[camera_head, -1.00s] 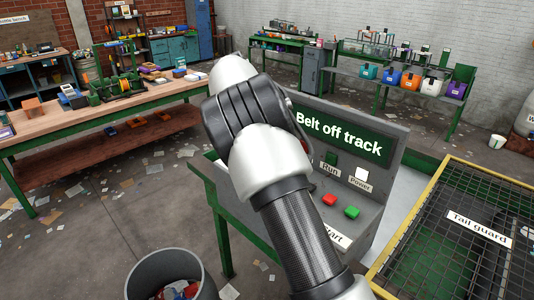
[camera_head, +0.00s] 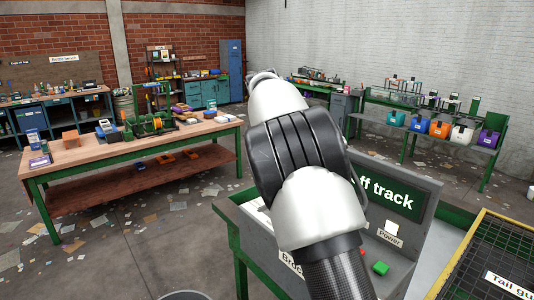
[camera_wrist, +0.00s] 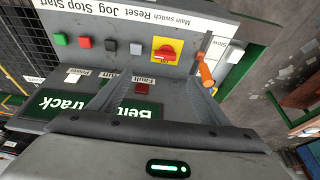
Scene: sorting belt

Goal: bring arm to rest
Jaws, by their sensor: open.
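My arm (camera_head: 298,165) crosses the middle of the head view, in front of a grey control console (camera_head: 421,247), and covers part of its sign. My gripper is hidden behind the arm in that view. In the wrist view my gripper (camera_wrist: 153,80) has its two dark fingers spread apart, with nothing seen between them but the console behind. The console face there shows a red main switch (camera_wrist: 166,50) on a yellow plate, an orange-handled lever (camera_wrist: 206,70), and a row of buttons. The fingers appear over the panel; whether they touch it I cannot tell.
A wooden workbench (camera_head: 75,169) with tools and boxes stands at the left. A mesh tail guard (camera_head: 504,251) with a yellow frame is at the lower right. A bin rim (camera_head: 184,295) shows at the bottom. Papers litter the open floor between.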

